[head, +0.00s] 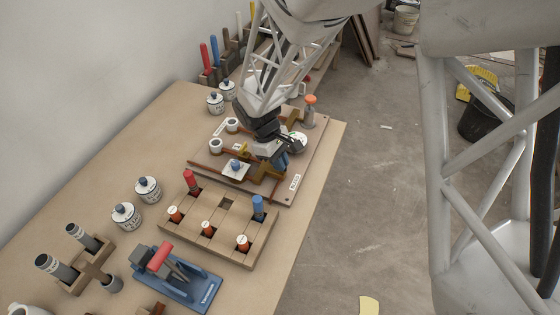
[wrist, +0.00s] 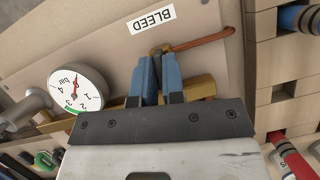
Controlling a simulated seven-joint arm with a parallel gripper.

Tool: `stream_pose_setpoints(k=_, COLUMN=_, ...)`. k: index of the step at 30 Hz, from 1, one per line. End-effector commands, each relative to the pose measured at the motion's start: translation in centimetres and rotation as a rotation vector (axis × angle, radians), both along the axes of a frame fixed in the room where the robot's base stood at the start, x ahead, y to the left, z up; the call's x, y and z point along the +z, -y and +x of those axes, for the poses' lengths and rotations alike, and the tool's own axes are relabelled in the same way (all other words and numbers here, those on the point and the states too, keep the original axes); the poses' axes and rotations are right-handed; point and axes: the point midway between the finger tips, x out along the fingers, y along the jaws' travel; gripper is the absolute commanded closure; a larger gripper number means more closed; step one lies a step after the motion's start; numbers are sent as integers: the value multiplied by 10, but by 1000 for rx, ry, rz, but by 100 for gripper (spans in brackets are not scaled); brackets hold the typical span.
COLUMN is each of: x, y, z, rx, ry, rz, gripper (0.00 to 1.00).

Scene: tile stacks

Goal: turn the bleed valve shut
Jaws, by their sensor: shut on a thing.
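The bleed valve is a brass fitting (wrist: 197,88) on the pipe board, beside the white BLEED label (wrist: 153,19). In the head view its brass part (head: 268,171) shows below my wrist. My gripper (wrist: 158,62) points down at the board, its two blue fingers close together on the valve. The part between the fingers is mostly hidden; a small brownish end shows by the tips. In the head view my gripper (head: 281,160) largely covers the valve. I cannot read the valve's angle.
A pressure gauge (wrist: 77,90) stands close by my fingers, its red needle near the low end. A copper pipe (wrist: 204,41) runs from the valve. An orange-capped post (head: 310,108) stands at the board's far end. A wooden block (head: 228,229) with red and blue handles lies nearer.

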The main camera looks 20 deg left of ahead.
Motion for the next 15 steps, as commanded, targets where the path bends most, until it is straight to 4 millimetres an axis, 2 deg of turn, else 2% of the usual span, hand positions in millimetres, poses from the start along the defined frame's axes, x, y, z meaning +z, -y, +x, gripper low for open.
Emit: stream_pose_setpoints(k=15, x=0, y=1, z=2, rx=-464, ry=0, rz=1, gripper=100)
